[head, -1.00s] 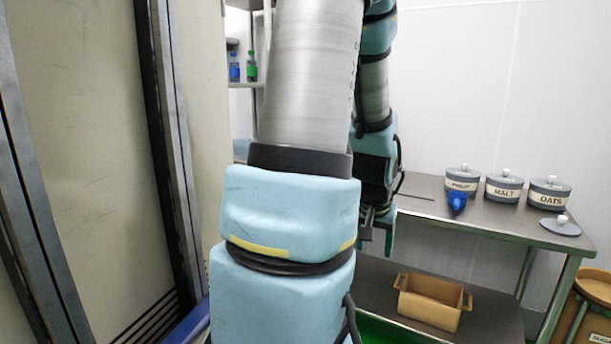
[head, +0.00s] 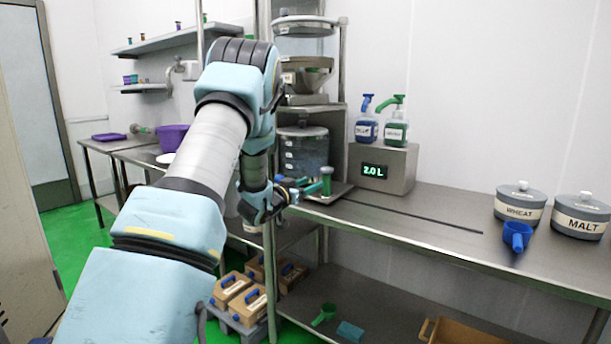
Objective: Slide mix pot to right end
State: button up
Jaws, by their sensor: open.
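A clear, lidded vessel with marks on its side (head: 303,155) stands under a metal hopper at the left part of the steel bench. It may be the mix pot; I see no label that says so. A green upright handle-like part (head: 326,180) is in front of its lower right side. My gripper (head: 291,192) is open, just left of this green part and in front of the vessel's lower left. I cannot tell whether it touches anything. A dark straight strip (head: 410,214) runs along the bench towards the right.
A grey box reading 2.0 L (head: 383,168) carries a blue-topped bottle (head: 367,128) and a green-topped bottle (head: 396,128). A blue scoop (head: 517,237), a WHEAT jar (head: 520,207) and a MALT jar (head: 580,217) stand at right. The bench (head: 440,200) between is mostly clear.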

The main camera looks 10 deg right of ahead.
aim_at(325, 176)
jog(key=p+x, duration=0.2)
jog(key=x, duration=0.8)
jog(key=shift+w+d+p, duration=0.1)
jog(key=shift+d+p, duration=0.05)
jog(key=shift+p, duration=0.2)
grip_shut()
dwell(0.9)
